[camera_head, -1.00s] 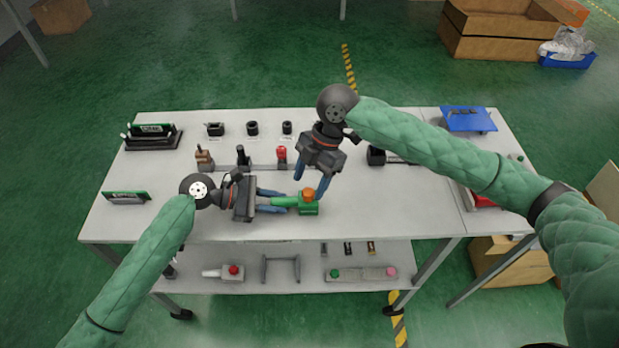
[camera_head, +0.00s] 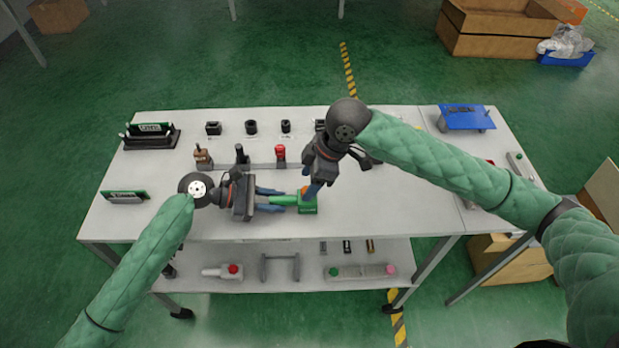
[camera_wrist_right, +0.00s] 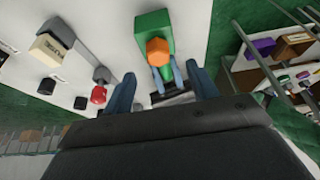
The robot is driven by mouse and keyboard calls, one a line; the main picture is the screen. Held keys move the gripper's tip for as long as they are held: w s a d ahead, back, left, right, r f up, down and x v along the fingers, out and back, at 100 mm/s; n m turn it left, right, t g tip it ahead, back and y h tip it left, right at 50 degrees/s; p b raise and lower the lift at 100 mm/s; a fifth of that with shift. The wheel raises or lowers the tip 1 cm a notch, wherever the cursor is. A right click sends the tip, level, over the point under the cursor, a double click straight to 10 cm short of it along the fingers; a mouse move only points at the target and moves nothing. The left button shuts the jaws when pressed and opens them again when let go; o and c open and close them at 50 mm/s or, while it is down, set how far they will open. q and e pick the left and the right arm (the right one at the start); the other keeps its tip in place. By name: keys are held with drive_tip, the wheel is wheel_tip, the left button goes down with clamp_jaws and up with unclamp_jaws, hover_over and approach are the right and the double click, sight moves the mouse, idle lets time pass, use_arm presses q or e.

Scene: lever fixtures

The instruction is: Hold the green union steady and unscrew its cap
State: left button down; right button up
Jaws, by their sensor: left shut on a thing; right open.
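The green union (camera_head: 308,206) lies on the table near its front edge, with a green handle-like part reaching left. Its orange cap (camera_wrist_right: 158,50) shows fully in the right wrist view, on top of the green body (camera_wrist_right: 153,24). My left gripper (camera_head: 284,199) is shut on the green union from the left. My right gripper (camera_head: 309,188) is open, its blue fingers close above the cap. In the right wrist view the fingers (camera_wrist_right: 163,90) stand apart, with the cap beyond them and nothing between them.
A row of levers with a red-topped one (camera_head: 280,152) stands behind the union. Small black fixtures (camera_head: 251,127) line the back. A blue stand (camera_head: 466,117) is at the right. A lower shelf (camera_head: 300,262) holds more parts.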

drive_tip(key=shift+f, duration=0.1)
drive_tip(key=shift+f, duration=1.4)
drive_tip(key=shift+c, duration=0.5)
drive_tip(key=c, duration=1.1)
drive_tip(key=n+g, duration=0.1)
drive_tip(key=n, duration=0.2)
drive_tip(key=shift+w+n, duration=0.15)
drive_tip(key=shift+n, duration=0.25)
drive_tip(key=shift+c, duration=0.2)
drive_tip(key=n+g+h, duration=0.1)
drive_tip(key=n+g, duration=0.1)
drive_tip(key=n, duration=0.2)
drive_tip(key=shift+n, duration=0.4)
drive_tip(key=shift+r, duration=1.1)
drive_tip(key=shift+r, duration=1.4)
